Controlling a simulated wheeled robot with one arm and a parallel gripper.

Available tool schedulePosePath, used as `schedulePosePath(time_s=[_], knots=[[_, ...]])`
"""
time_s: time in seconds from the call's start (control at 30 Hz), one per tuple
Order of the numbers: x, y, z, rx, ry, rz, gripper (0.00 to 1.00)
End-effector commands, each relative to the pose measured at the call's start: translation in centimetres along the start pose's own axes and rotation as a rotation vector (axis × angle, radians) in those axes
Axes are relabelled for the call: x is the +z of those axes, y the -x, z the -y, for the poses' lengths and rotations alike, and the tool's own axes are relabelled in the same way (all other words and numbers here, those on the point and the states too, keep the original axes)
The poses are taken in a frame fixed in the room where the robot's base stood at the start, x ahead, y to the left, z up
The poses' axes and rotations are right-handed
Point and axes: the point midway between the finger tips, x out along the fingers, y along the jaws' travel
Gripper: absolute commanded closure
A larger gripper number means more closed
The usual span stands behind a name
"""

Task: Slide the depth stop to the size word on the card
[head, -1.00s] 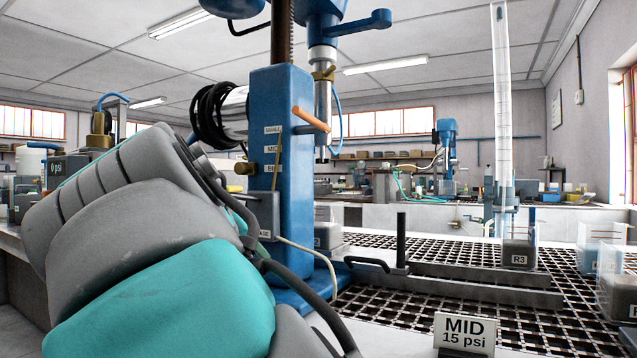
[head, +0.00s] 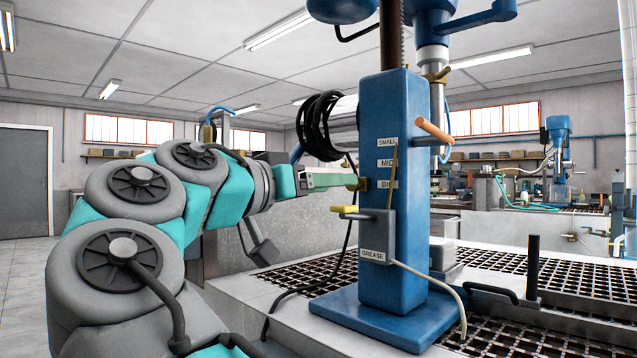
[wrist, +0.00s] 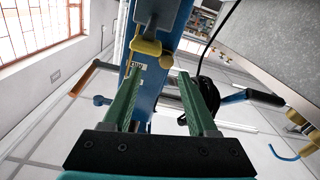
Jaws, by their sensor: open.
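The depth stop appears to be the small brass block (head: 360,184) on the left side of the blue column (head: 405,260), level with the BIG label (head: 387,185). The MID label (head: 387,163) and SMALL label (head: 387,142) are above it. My gripper (head: 352,180) reaches in from the left, its green fingertips close to the brass block. In the wrist view, the brass block (wrist: 166,62) shows just beyond and between the open fingers (wrist: 155,82). I cannot tell whether they touch it. The card is out of view now.
A yellow lever (head: 345,209) and GREASE box (head: 376,238) sit just below my gripper. An orange handle (head: 434,131) sticks out at the upper right of the column. A black cable coil (head: 322,125) hangs above my gripper. A dark grate (head: 320,275) surrounds the column's base.

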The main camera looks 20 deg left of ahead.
Motion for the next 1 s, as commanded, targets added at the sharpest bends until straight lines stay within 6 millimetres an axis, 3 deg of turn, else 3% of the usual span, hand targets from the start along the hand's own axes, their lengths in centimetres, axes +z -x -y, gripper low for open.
schedulePosePath(time_s=[0.27,0.7,1.0], knots=[[0.3,-1.1,0.2,-0.011,-0.036,0.015,0.41],[0.4,-7.2,0.3,-0.011,-0.033,0.017,0.41],[0.3,-7.7,0.3,-0.011,-0.033,0.015,0.41]])
